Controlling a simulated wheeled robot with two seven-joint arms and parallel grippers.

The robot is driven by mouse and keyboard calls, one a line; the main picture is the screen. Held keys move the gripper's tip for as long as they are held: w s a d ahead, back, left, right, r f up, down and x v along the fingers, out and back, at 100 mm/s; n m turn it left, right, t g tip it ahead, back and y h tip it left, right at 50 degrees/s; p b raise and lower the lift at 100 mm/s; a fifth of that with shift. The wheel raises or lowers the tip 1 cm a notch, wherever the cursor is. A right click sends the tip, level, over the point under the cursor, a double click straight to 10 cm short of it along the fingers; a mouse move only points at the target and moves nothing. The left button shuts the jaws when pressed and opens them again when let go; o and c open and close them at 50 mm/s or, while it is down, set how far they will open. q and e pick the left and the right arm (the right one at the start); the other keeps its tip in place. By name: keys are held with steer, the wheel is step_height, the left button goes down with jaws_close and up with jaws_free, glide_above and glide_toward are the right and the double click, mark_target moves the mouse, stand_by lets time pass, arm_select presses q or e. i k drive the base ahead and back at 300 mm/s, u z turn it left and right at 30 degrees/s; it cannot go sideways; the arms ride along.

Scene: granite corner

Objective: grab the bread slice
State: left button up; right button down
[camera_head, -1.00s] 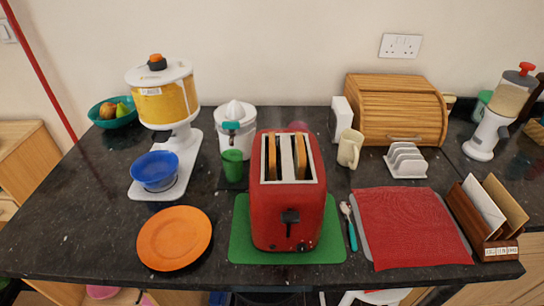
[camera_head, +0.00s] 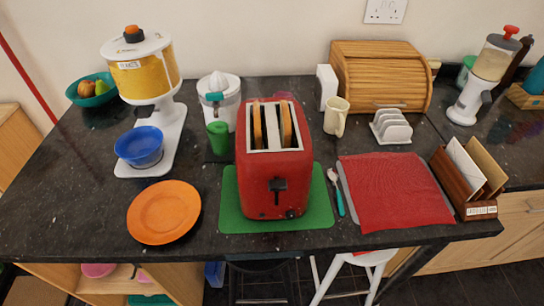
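Two bread slices stand upright in the slots of a red toaster (camera_head: 262,182). The left bread slice (camera_head: 258,126) and the right bread slice (camera_head: 286,124) each show only a brown upper edge above the slots; the rest is hidden inside. The toaster stands on a green mat (camera_head: 229,212) near the front edge of the counter, with its black lever (camera_head: 277,185) facing me. Neither of my grippers is in view.
An orange plate (camera_head: 164,212) lies left of the toaster. A green cup (camera_head: 218,138) and a white juicer (camera_head: 218,95) stand behind left. A teal-handled spoon (camera_head: 339,203), red cloth (camera_head: 392,190), cream mug (camera_head: 336,116) and white rack (camera_head: 391,127) are to the right.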

mark_target(257, 126)
steer(key=k, duration=1.3)
steer(key=u, duration=0.85)
steer(key=i, duration=1.3)
steer(key=z, duration=0.4)
